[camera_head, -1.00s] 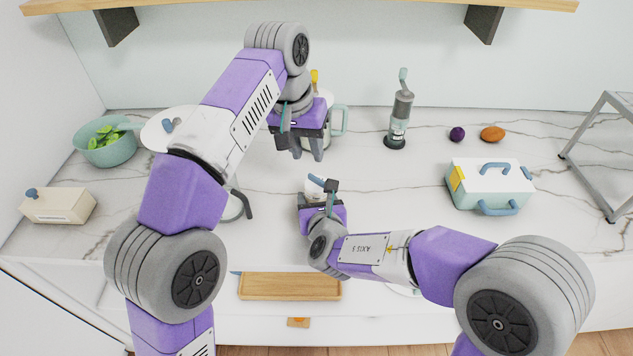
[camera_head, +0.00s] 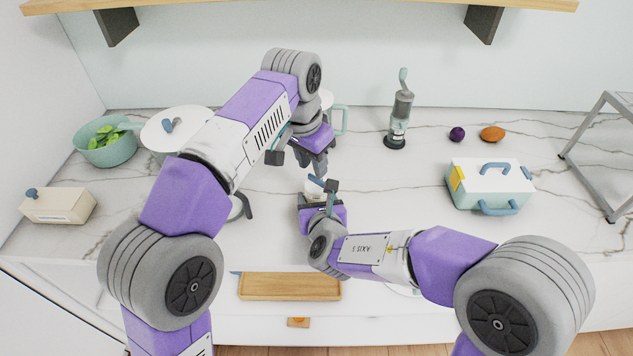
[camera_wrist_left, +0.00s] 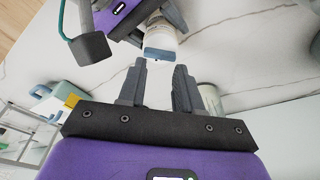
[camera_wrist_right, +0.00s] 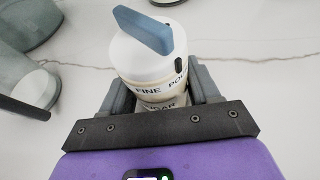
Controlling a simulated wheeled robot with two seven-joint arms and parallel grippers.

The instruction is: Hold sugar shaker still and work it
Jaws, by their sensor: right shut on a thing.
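The sugar shaker (camera_wrist_right: 150,62) is a cream-white pot with dark lettering and a blue bar-shaped handle on top. It stands upright in the right wrist view. My right gripper (camera_wrist_right: 163,95) is shut around its body from both sides. In the head view my right gripper (camera_head: 322,205) is low over the counter, and the shaker top (camera_head: 315,186) shows just beyond it. My left gripper (camera_head: 318,165) is above and behind the shaker, pointing down toward it. In the left wrist view its fingers (camera_wrist_left: 158,75) are apart and empty, with the shaker's blue handle (camera_wrist_left: 159,54) just beyond the tips.
A grinder (camera_head: 398,118) stands at the back. A white box with blue handles (camera_head: 490,187) is at right. A wooden tray (camera_head: 290,287) lies in front. The counter between shaker and box is clear.

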